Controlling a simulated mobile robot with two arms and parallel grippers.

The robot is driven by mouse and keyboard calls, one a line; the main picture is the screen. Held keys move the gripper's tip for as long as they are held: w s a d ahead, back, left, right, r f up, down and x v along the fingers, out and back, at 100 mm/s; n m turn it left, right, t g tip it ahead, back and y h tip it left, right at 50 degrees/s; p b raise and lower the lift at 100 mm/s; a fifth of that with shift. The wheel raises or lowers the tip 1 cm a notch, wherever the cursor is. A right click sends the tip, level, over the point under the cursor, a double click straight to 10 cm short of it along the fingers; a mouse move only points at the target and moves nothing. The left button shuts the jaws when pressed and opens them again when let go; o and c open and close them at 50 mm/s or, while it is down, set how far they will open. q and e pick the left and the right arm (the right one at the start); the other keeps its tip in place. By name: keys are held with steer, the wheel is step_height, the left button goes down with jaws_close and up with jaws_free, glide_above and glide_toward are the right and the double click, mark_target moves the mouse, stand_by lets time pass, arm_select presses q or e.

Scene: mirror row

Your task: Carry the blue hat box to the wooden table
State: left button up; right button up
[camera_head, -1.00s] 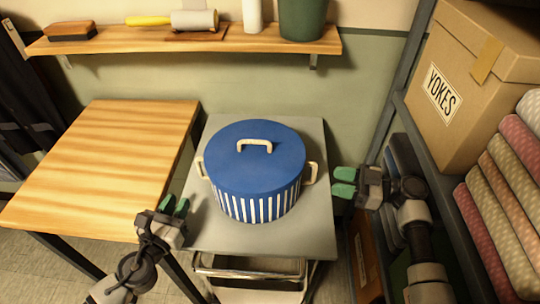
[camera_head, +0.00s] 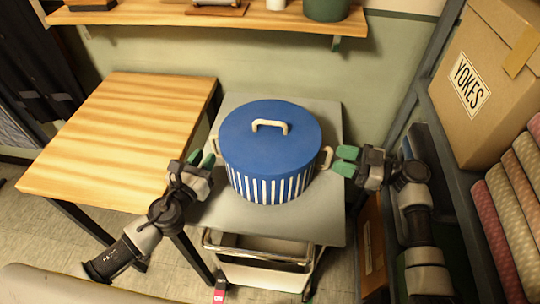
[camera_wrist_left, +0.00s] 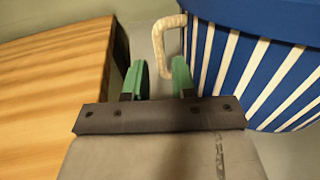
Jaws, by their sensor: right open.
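The blue hat box (camera_head: 268,150) has a plain blue lid with a cream handle and white stripes on its side. It stands upright on a grey-topped cart (camera_head: 230,212). My left gripper (camera_head: 203,160) is open at its left side; in the left wrist view the cream left handle (camera_wrist_left: 158,45) lies just ahead of the parted green fingers (camera_wrist_left: 160,80). My right gripper (camera_head: 345,160) is open, its fingertips close beside the right handle (camera_head: 327,158); I cannot tell whether they touch. The wooden table (camera_head: 120,140) stands left of the cart, its top bare.
A wall shelf (camera_head: 230,17) with a green pot (camera_head: 327,8) runs behind. At right, a rack holds a cardboard box (camera_head: 490,80) marked YOKES and rolled fabrics (camera_head: 510,220), close to my right arm. A narrow gap separates table and cart.

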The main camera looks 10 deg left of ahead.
mark_target(213, 144)
arm_select(q)
steer(key=shift+w+d, duration=0.15)
steer(key=shift+w, duration=0.75)
steer(key=shift+w+d, duration=0.2)
steer(key=shift+w, duration=0.75)
steer(key=shift+w+d, duration=0.15)
steer(key=shift+w, duration=0.75)
arm_select(e)
steer(key=shift+w+a, duration=0.2)
steer(key=shift+a, duration=0.75)
steer(key=shift+w+a, duration=0.2)
steer(key=shift+a, duration=0.75)
arm_select(q)
steer(key=c, duration=0.4)
arm_select(e)
steer(key=c, duration=0.4)
arm_select(q)
jaws_close()
arm_select(e)
jaws_close()
